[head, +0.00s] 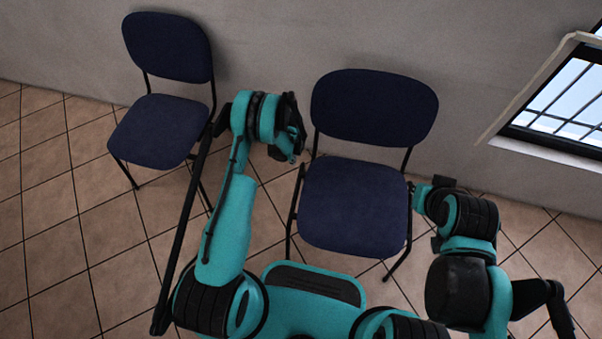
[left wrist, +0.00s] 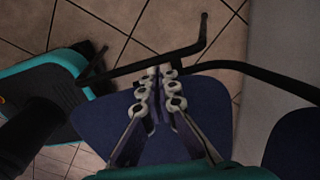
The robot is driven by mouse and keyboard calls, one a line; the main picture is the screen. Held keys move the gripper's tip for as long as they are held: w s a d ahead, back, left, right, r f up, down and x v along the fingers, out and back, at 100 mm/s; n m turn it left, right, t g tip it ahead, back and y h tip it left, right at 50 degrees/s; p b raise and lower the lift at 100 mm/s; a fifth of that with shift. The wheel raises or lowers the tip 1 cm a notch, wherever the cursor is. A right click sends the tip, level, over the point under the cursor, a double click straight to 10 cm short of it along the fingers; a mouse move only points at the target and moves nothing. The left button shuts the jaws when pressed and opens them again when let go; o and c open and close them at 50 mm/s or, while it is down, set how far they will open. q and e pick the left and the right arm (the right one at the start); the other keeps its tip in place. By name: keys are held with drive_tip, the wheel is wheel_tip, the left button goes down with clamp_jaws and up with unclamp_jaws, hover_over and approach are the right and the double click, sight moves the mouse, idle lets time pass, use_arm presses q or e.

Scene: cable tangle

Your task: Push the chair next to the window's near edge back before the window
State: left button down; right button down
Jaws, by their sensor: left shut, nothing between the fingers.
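A dark blue chair (head: 352,207) with black legs stands against the wall, left of the window (head: 565,110); its backrest (head: 372,105) is nearest the wall. My left gripper (head: 294,150) is at the left side of this chair, by its seat and backrest. In the left wrist view the left fingers (left wrist: 158,75) are together and empty, over a blue seat (left wrist: 88,132) and close to a black chair tube. I cannot tell if they touch it. My right gripper (head: 420,195) is at the seat's right side; its fingers are too small and hidden to judge.
A second blue chair (head: 155,130) stands to the left by the wall (head: 260,40), behind my left arm. Bare tiled floor (head: 95,235) is free at the left. Some floor shows under the window at the right.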

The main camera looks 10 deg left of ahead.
use_arm(q)
drive_tip(key=b, duration=0.4)
approach(299, 178)
wheel_tip(299, 178, down, 6)
drive_tip(key=a, duration=0.3)
drive_tip(key=d, duration=0.3)
drive_tip(key=shift+d+r+b, duration=0.1)
drive_tip(key=shift+r+b, duration=0.05)
drive_tip(key=shift+b, duration=0.15)
drive_tip(key=shift+d+r, duration=0.1)
drive_tip(key=shift+d, duration=0.55)
